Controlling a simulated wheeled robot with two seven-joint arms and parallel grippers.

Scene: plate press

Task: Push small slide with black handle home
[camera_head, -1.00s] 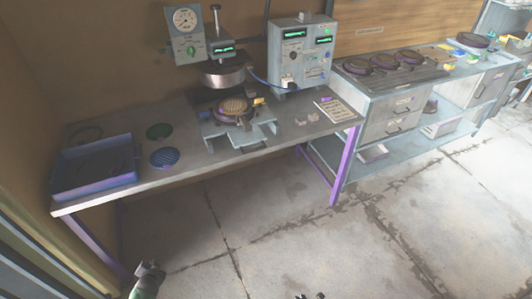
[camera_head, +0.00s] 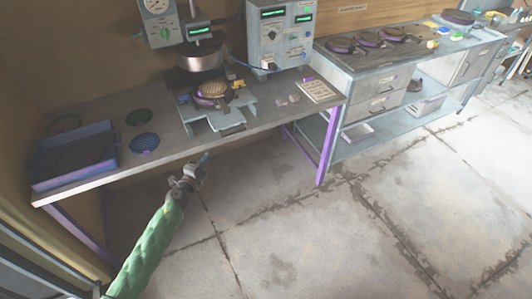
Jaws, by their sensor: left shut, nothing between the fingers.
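The press's pale slide (camera_head: 220,115) sits on the bench below the press head and reaches toward the bench's front edge. A small dark bar, which looks like the black handle (camera_head: 234,130), is at its front end. A round plate with a tan, patterned top (camera_head: 211,91) sits behind it under the press. My left gripper (camera_head: 205,161) is shut and empty, in front of the bench edge, to the lower left of the slide and apart from it. My right gripper is out of view.
A blue tray (camera_head: 105,166) stands at the bench's left end, with a green disc (camera_head: 138,118) and a blue disc (camera_head: 145,142) beside it. A control box (camera_head: 282,35) stands right of the press. Small pale blocks (camera_head: 288,100) lie right of the slide. The floor in front is clear.

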